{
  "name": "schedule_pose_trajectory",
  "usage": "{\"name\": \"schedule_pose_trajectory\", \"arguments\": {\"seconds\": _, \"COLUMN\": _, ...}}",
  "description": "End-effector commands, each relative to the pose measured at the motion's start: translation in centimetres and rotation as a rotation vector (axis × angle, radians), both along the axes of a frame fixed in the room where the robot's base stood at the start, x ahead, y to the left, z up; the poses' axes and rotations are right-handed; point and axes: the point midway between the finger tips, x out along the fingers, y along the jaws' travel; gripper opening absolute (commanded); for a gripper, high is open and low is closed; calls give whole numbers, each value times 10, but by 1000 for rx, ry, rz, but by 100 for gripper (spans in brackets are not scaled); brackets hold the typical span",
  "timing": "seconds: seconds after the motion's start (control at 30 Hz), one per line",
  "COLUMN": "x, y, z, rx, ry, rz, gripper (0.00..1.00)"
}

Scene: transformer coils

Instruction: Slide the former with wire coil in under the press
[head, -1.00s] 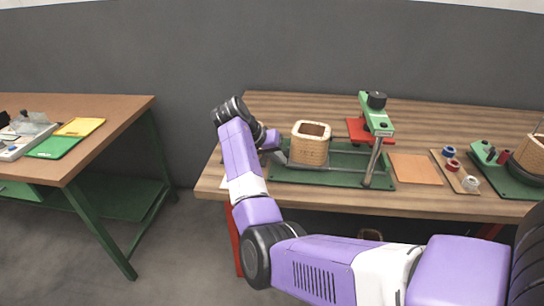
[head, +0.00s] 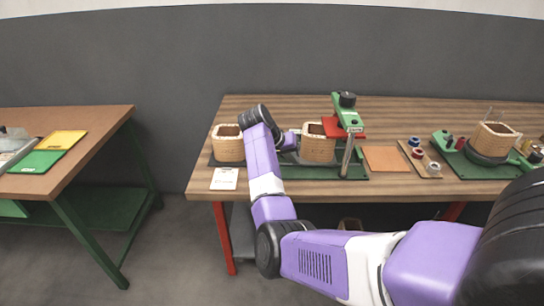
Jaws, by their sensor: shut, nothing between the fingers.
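The tan wire-wound former (head: 318,148) stands upright on the green base plate (head: 345,173) of the press. The press (head: 347,108) has a green arm with a black knob, a red plate (head: 331,126) and a grey post. The former's right side is close against the red plate and partly under or behind it; I cannot tell which. My gripper (head: 294,154) is shut and empty at the former's left side, low near the base plate. It seems to touch the former, but my wrist partly hides the fingers.
Another wound former (head: 228,146) stands on a dark base at the table's left end, behind a white card (head: 224,179). An orange pad (head: 385,159), a spool board (head: 422,160) and a third former (head: 493,138) are to the right. A second table (head: 85,120) stands left.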

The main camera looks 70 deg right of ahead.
Motion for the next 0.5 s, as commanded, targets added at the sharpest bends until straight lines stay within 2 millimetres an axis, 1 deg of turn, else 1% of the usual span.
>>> {"name": "schedule_pose_trajectory", "arguments": {"seconds": 0.03, "x": -13, "y": -5, "z": 5, "rx": 0, "ry": 1, "rz": -5, "gripper": 0}}
{"name": "schedule_pose_trajectory", "arguments": {"seconds": 0.2, "x": -43, "y": -18, "z": 4, "rx": 0, "ry": 1, "rz": -2, "gripper": 0}}
{"name": "schedule_pose_trajectory", "arguments": {"seconds": 0.3, "x": -57, "y": -23, "z": 3, "rx": 0, "ry": 0, "rz": -2, "gripper": 0}}
{"name": "schedule_pose_trajectory", "arguments": {"seconds": 0.5, "x": -72, "y": -30, "z": 1, "rx": 0, "ry": 1, "rz": 1, "gripper": 0}}
